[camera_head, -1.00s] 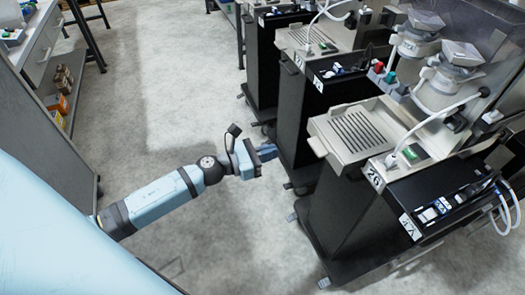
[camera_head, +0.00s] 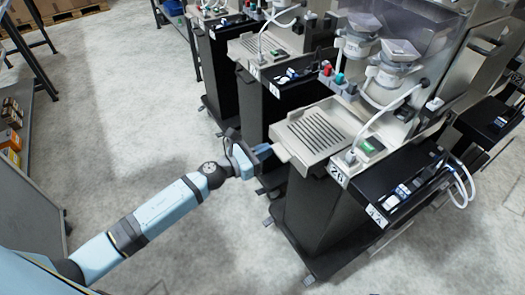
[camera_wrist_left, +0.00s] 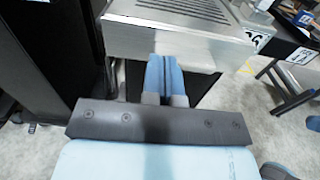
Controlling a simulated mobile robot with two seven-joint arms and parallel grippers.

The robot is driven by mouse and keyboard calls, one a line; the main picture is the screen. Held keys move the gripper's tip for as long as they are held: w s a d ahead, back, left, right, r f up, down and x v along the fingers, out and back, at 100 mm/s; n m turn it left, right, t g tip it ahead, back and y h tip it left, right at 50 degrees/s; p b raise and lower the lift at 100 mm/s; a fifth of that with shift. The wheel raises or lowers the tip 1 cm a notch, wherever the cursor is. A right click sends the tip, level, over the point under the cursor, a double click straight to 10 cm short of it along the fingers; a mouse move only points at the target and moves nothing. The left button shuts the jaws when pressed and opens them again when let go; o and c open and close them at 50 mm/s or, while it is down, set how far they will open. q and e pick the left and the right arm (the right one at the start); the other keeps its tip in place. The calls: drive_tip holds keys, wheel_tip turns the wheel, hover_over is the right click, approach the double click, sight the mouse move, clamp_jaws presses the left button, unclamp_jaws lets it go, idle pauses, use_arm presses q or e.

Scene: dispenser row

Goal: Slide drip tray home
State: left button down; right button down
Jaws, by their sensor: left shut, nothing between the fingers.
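The drip tray (camera_head: 302,158) is a pale grey metal tray with dark slots, on the dispenser labelled 26. Its front end juts out over the black pedestal, with a small tab (camera_head: 281,152) at the front. In the left wrist view the tray's front face (camera_wrist_left: 160,38) spans the top, slots behind it. My left gripper (camera_head: 263,149) is shut and empty, just in front of the tray's front tab. In the left wrist view its blue fingertips (camera_wrist_left: 165,62) are together at the lower edge of the front face. I cannot tell whether they touch it. My right gripper is out of view.
Similar dispensers with black pedestals (camera_head: 240,108) stand in a row behind. A black side shelf (camera_head: 400,180) with small items sits right of the tray. The grey floor (camera_head: 140,110) left of the row is clear. A shelf with boxes (camera_head: 10,140) stands at the far left.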

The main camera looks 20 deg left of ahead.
sight(281, 143)
use_arm(q)
drive_tip(key=x, duration=0.6)
drive_tip(key=shift+w+d+b, duration=0.2)
drive_tip(key=shift+w+b, duration=0.15)
drive_tip(key=shift+r, duration=0.1)
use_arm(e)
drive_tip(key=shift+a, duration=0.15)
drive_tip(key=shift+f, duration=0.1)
